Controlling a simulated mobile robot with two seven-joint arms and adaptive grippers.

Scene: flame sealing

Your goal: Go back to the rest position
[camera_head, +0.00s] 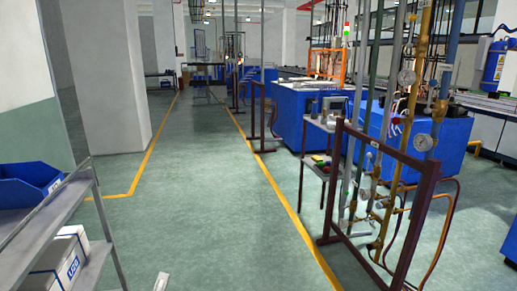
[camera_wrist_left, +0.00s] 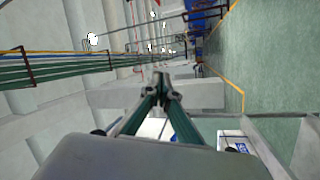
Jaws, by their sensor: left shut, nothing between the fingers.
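My left gripper (camera_wrist_left: 161,88) shows in the left wrist view, with its two dark green fingers brought together at the tips. Nothing is held between them. It is in open air, with a shelf rack and boxes behind it. In the head view a small pale piece (camera_head: 162,281) shows at the bottom edge; I cannot tell whether it is part of my left arm. My right gripper is not in either view.
At the left, a grey metal shelf rack (camera_head: 40,217) holds a blue bin (camera_head: 22,187) and a white labelled box (camera_head: 62,262). A dark pipe frame (camera_head: 407,225) with gauges stands at the right. The green floor (camera_head: 200,200) between is clear.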

